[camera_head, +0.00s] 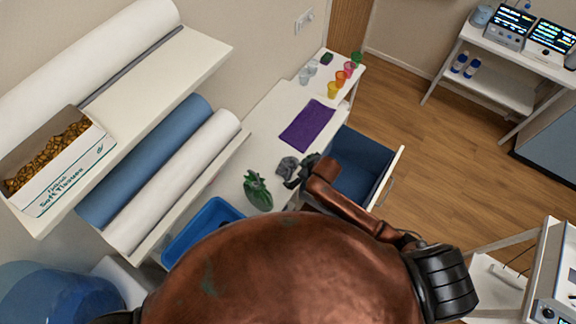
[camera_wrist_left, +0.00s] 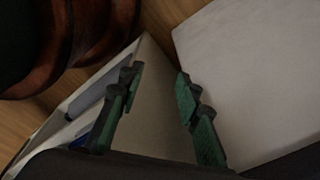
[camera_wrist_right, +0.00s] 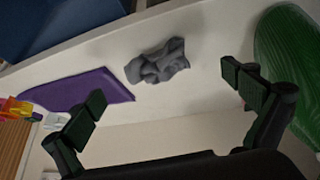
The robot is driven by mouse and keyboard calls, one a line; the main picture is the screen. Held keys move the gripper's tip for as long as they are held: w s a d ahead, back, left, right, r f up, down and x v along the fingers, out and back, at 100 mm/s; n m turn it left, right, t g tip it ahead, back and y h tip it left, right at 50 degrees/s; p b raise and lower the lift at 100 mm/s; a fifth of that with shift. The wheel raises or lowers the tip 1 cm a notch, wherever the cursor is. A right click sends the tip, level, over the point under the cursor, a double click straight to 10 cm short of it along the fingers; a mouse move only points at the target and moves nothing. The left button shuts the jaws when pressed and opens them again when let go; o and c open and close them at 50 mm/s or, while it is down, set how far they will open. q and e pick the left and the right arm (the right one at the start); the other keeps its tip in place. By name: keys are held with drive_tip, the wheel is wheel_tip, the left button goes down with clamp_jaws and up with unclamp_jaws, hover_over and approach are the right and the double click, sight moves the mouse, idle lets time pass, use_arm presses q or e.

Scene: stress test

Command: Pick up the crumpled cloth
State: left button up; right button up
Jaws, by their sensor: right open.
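The crumpled cloth (camera_head: 288,167) is grey and lies on the white counter in the head view, between the purple mat and a green item. In the right wrist view the cloth (camera_wrist_right: 158,62) lies ahead of my right gripper (camera_wrist_right: 165,98), whose fingers are spread wide and empty. In the head view my right gripper (camera_head: 303,172) is just right of the cloth; its fingertips are partly hard to make out. My left gripper (camera_wrist_left: 160,85) shows only in the left wrist view, with its fingers apart and nothing seen between them.
A purple mat (camera_head: 309,124) and a dark green item (camera_head: 258,190) lie on either side of the cloth. A blue tray (camera_head: 203,228) sits nearer on the counter. An open blue drawer (camera_head: 357,158) juts out at the right. Coloured cups (camera_head: 340,78) stand at the far end.

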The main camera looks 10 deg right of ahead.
sight(288, 166)
drive_tip(key=shift+w+a+f+n, duration=0.15)
drive_tip(key=shift+w+a+f, duration=0.1)
drive_tip(key=shift+w, duration=0.4)
drive_tip(key=shift+w+a+f+n, duration=0.15)
drive_tip(key=shift+w+a, duration=0.1)
drive_tip(key=shift+w, duration=0.35)
drive_tip(key=shift+p+x, duration=0.35)
drive_tip(key=shift+x, duration=0.55)
drive_tip(key=shift+w+p+x, duration=0.2)
drive_tip(key=shift+p+x, duration=0.25)
drive_tip(key=shift+x, duration=1.85)
use_arm(q)
drive_tip(key=shift+w+d+r, duration=0.1)
drive_tip(key=shift+w+r, duration=0.2)
drive_tip(key=shift+r, duration=0.6)
use_arm(e)
drive_tip(key=shift+a+r, duration=0.1)
drive_tip(key=shift+r, duration=0.05)
drive_tip(key=shift+c, duration=0.6)
drive_tip(key=c, duration=0.8)
